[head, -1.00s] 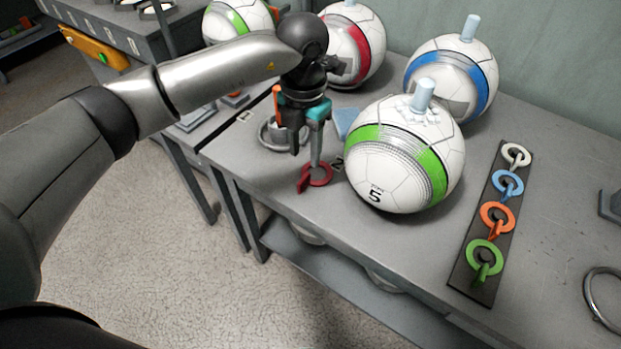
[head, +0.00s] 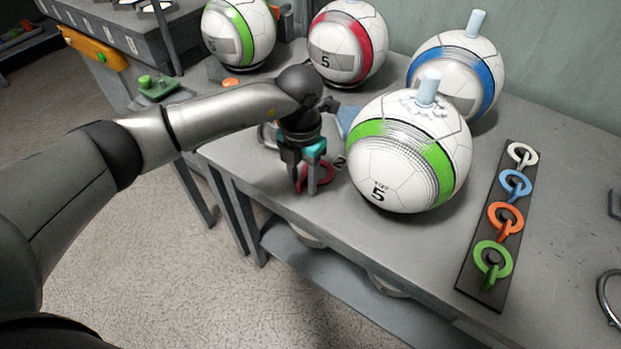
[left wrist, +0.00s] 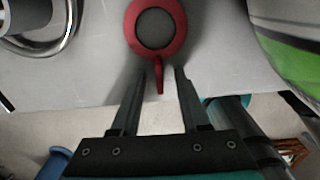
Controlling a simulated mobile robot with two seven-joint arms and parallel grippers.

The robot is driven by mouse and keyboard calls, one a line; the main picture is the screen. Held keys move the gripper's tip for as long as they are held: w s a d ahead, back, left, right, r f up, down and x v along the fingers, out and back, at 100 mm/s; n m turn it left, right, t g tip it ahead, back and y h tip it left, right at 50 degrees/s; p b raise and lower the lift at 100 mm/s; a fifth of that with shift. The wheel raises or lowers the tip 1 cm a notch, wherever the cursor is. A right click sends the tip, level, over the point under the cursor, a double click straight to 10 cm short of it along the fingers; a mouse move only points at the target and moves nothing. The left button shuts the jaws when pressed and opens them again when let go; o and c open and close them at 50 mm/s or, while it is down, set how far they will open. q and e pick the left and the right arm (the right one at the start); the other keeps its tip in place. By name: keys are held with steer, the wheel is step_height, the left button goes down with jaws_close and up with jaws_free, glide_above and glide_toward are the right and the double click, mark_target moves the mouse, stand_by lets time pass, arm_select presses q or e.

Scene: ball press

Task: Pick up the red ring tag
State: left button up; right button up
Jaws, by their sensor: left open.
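The red ring tag (head: 322,178) lies on the grey table near its front edge, left of the nearest green-striped ball. In the left wrist view the red ring tag (left wrist: 158,56) shows its ring at the top and its tab pointing down toward my fingers. My left gripper (head: 307,190) is open, pointing down at the tag, and partly covers it in the head view. In the left wrist view the fingertips of my left gripper (left wrist: 162,72) stand either side of the tab, with nothing gripped. Whether they touch the table is unclear. My right gripper is not in view.
A white ball with a green stripe (head: 405,155) stands close to the right of my gripper. A dark strip (head: 478,288) with white, blue, orange and green ring tags lies farther right. More balls, including a red-striped one (head: 345,50), stand behind.

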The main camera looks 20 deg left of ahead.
arm_select(q)
steer(key=shift+f, duration=0.15)
steer(key=shift+c, duration=0.2)
jaws_close()
stand_by(0.4)
